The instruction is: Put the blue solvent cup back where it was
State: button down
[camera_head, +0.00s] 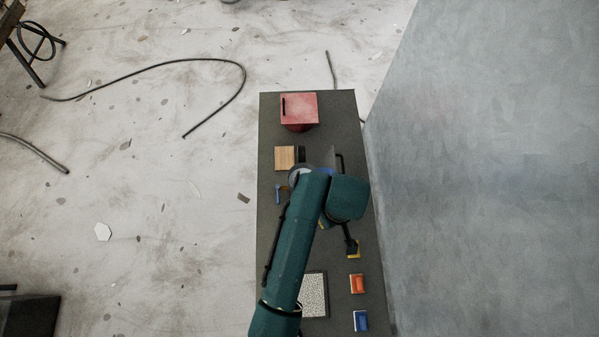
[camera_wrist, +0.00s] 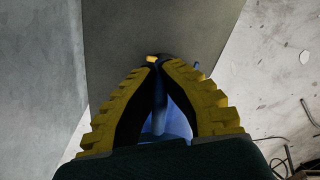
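In the wrist view my gripper (camera_wrist: 158,68) has its yellow ribbed fingers drawn together, their tips almost meeting. A blue body, the blue solvent cup (camera_wrist: 180,125), fills the gap between the black finger pads. It appears to be held there; its rim and base are hidden by the fingers. In the head view my green arm reaches over the dark bench (camera_head: 268,235) and hides most of the gripper. A little blue shows beside the arm there, but I cannot tell what it belongs to.
A red box (camera_head: 299,108) stands at the bench's far end, with a wooden block (camera_head: 285,158) nearer. An orange block (camera_head: 357,284), a blue block (camera_head: 361,321) and a speckled plate (camera_head: 315,295) lie at the near end. The grey mould wall (camera_head: 490,170) borders the bench's right side.

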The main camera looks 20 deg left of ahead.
jog(key=shift+n, duration=0.3)
jog(key=shift+w+a+r+n, duration=0.1)
jog(key=shift+w+r+n, duration=0.15)
jog(key=shift+r+n, duration=0.25)
jog(key=s+a+f+n+b, duration=0.1)
jog(key=s+f+b, duration=0.3)
jog(key=f, duration=0.7)
jog(key=s+a+f+n+b, duration=0.2)
jog(key=f+b, duration=0.4)
jog(key=f, duration=0.5)
jog(key=s+a+f+n+b, duration=0.1)
jog(key=s+f+n+b, duration=0.1)
jog(key=s+f+b, duration=0.4)
jog(key=shift+s+a+f+n, duration=0.1)
jog(key=shift+a+f+n, duration=0.1)
jog(key=shift+f, duration=1.2)
jog(key=shift+a+f+n, duration=0.1)
jog(key=shift+f+n, duration=0.1)
jog(key=shift+f, duration=1.2)
jog(key=c, duration=1.2)
grip_release()
jog(key=shift+c, duration=0.2)
